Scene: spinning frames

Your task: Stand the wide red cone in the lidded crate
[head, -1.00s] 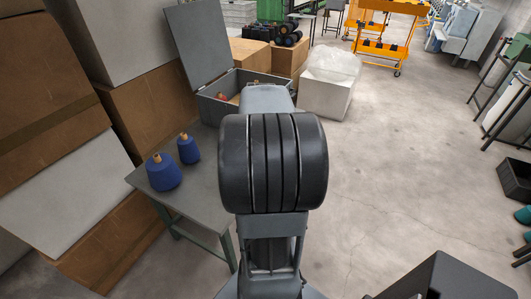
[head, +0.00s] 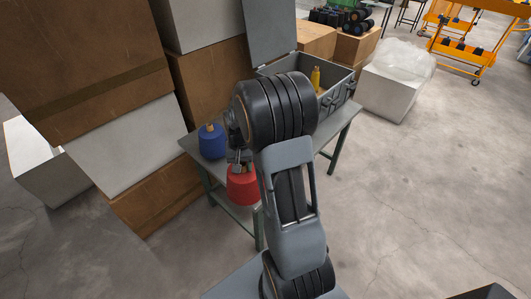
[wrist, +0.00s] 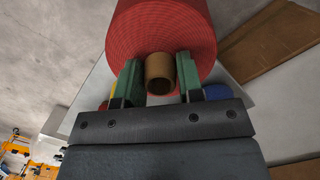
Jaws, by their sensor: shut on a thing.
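The wide red cone (head: 243,187) hangs below my gripper (head: 241,158) at the table's near edge in the head view. In the wrist view my gripper (wrist: 160,80) is shut, its green fingers on either side of the brown tube tip of the red cone (wrist: 165,25). The lidded crate (head: 343,94) stands at the table's far right end, its grey lid (head: 268,30) raised. A yellow cone (head: 315,77) stands inside it. My arm hides the crate's near left part.
A blue cone (head: 211,144) stands on the grey table (head: 338,122), just left of my gripper. Cardboard boxes (head: 213,80) are stacked at the left and behind. A pale bin with plastic wrap (head: 393,92) stands right of the crate. The floor at right is open.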

